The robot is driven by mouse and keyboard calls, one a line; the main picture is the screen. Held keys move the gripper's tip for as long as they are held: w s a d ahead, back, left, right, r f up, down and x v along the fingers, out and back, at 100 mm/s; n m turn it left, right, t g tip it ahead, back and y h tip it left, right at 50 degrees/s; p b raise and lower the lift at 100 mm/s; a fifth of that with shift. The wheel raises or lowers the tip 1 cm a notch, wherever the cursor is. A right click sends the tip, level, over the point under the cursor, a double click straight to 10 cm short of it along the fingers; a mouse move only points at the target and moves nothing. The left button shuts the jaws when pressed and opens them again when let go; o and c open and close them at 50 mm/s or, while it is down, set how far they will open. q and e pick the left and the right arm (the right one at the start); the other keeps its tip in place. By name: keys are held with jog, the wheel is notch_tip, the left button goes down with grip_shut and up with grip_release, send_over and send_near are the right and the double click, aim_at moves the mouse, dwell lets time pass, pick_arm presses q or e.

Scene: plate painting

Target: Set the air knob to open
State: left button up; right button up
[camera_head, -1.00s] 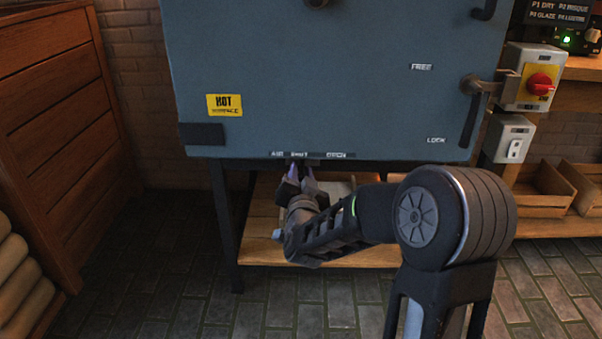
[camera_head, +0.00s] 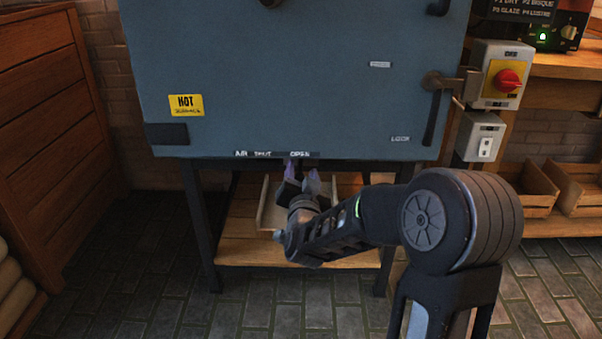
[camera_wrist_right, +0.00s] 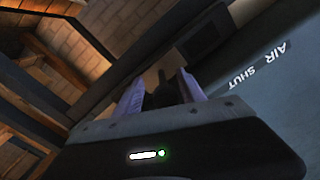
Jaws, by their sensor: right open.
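The blue-grey kiln (camera_head: 300,80) carries the labels AIR (camera_head: 240,154), SHUT (camera_head: 263,154) and OPEN (camera_head: 300,154) along its lower edge. My right gripper (camera_head: 302,172) is open, its purple fingers pointing up just below the OPEN label. In the right wrist view, a small dark upright piece that looks like the air knob (camera_wrist_right: 162,88) shows between the fingers. I cannot tell whether the fingers touch it. The AIR and SHUT lettering (camera_wrist_right: 268,66) is to the right there. In the head view the knob is not clearly visible. My left gripper is not in view.
A wooden shelf (camera_head: 240,250) and dark stand legs (camera_head: 200,230) are below the kiln. The door handle (camera_head: 434,105) and red switch (camera_head: 507,80) are at the right. A wooden drawer unit (camera_head: 45,140) stands at the left. Brick floor is open in front.

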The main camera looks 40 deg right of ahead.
jog(key=shift+a, duration=0.15)
jog(key=shift+s+a, duration=0.15)
jog(key=shift+s, duration=0.1)
jog(key=p+v, duration=0.2)
jog(key=v, duration=0.5)
jog(key=shift+s, duration=0.1)
